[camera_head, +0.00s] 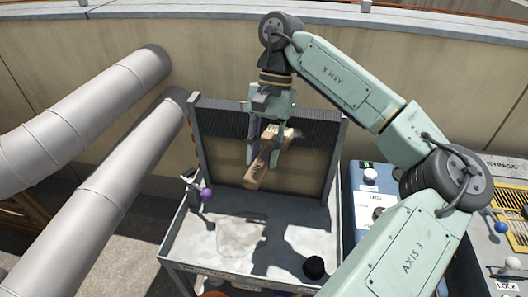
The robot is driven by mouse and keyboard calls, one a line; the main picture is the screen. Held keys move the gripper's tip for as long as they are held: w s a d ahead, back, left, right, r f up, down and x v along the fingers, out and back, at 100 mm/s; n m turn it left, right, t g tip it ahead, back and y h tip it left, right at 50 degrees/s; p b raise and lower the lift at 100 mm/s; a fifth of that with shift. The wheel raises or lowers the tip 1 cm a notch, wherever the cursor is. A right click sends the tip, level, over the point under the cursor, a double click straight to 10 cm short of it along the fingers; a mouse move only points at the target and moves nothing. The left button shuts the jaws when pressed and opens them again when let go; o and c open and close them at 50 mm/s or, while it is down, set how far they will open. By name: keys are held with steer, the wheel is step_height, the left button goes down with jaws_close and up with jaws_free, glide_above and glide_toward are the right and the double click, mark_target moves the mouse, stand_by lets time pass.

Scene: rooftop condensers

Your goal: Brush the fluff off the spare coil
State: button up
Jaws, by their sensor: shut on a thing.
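The spare coil (222,127) is a dark framed panel standing upright at the back of a grey work stand (188,250). Its upper band shows fine dark fins; the area below looks tan and smudged, and I cannot tell how much of that is fluff. My gripper (263,157) points down in front of the coil, shut on a wooden-handled brush (256,174). The brush is tilted, its lower end towards the left. A pale part shows at its upper right end. My fingers hide part of it, and I cannot tell whether it touches the coil.
A dark clamp-like item with a purple ball (206,194) is at the stand's left edge. A black knob (314,266) is at its front. A blue box (362,206) stands right, beside a control panel (508,225). Large grey pipes (105,198) run along the left.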

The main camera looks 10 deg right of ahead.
steer(key=shift+f+b, duration=1.7)
steer(key=shift+f, duration=0.5)
steer(key=shift+r+p, duration=1.75)
steer(key=shift+r, duration=0.45)
steer(key=shift+w+f+b, duration=0.1)
steer(key=shift+f+b, duration=1.65)
steer(key=shift+f, duration=0.45)
steer(key=shift+r+p, duration=0.4)
steer(key=shift+r, duration=0.05)
steer(key=shift+r+p, duration=1.3)
steer(key=shift+r, duration=0.4)
steer(key=shift+f+b, duration=1.75)
steer(key=shift+f, duration=0.4)
steer(key=shift+r+p, duration=1.85)
steer(key=shift+r, duration=0.4)
steer(key=shift+f, duration=0.1)
steer(key=shift+s, duration=0.2)
